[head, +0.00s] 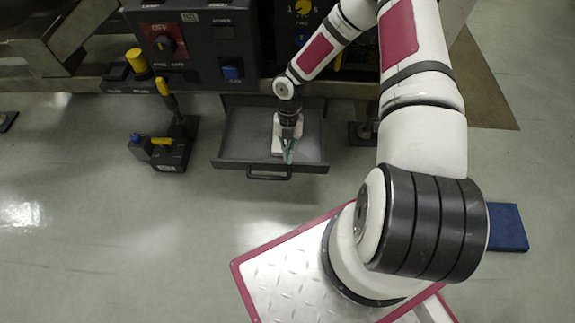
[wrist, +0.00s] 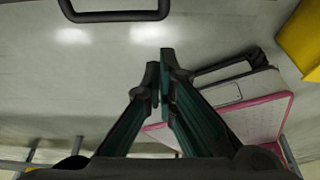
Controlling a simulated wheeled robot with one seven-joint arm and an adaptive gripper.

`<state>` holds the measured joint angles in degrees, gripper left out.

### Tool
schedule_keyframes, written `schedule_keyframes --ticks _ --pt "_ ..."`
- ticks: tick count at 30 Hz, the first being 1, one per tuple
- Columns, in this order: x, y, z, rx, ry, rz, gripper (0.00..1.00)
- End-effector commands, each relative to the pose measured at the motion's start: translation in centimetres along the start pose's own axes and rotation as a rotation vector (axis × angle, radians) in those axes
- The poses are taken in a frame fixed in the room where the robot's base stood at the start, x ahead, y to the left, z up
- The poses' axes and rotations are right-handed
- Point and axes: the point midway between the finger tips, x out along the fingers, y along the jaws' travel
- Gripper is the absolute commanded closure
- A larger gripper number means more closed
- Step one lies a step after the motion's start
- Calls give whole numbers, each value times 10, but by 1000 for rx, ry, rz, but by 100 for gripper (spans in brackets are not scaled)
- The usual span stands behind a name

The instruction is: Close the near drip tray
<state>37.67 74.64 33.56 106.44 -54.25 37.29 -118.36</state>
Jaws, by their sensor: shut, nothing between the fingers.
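The near drip tray (head: 243,137) is a dark grey drawer, pulled out below the control cabinet in the head view. Its black bar handle (head: 268,176) is on the front wall. The handle also shows at the top of the wrist view (wrist: 115,15). My gripper (head: 289,158) appears over the right part of the tray in the head view, fingertips towards the front edge. In the wrist view my gripper (wrist: 160,65) has its greenish fingers together with nothing between them. The handle lies apart from the fingertips there. I cannot tell whether the gripper touches the tray.
The dark control cabinet (head: 205,60) with a red switch stands above the tray. A small dark unit with a yellow lever (head: 170,155) stands on the floor to the left. A blue block (head: 507,228) lies at the right.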

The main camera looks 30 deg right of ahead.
Motion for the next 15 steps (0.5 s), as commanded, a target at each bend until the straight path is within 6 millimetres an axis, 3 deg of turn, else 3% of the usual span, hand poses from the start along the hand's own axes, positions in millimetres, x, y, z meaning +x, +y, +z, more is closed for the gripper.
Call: schedule_keyframes --ticks 5,15 --pt "20 0 0 -4 4 -1 100" --pt "86 0 -1 -2 4 -1 100"
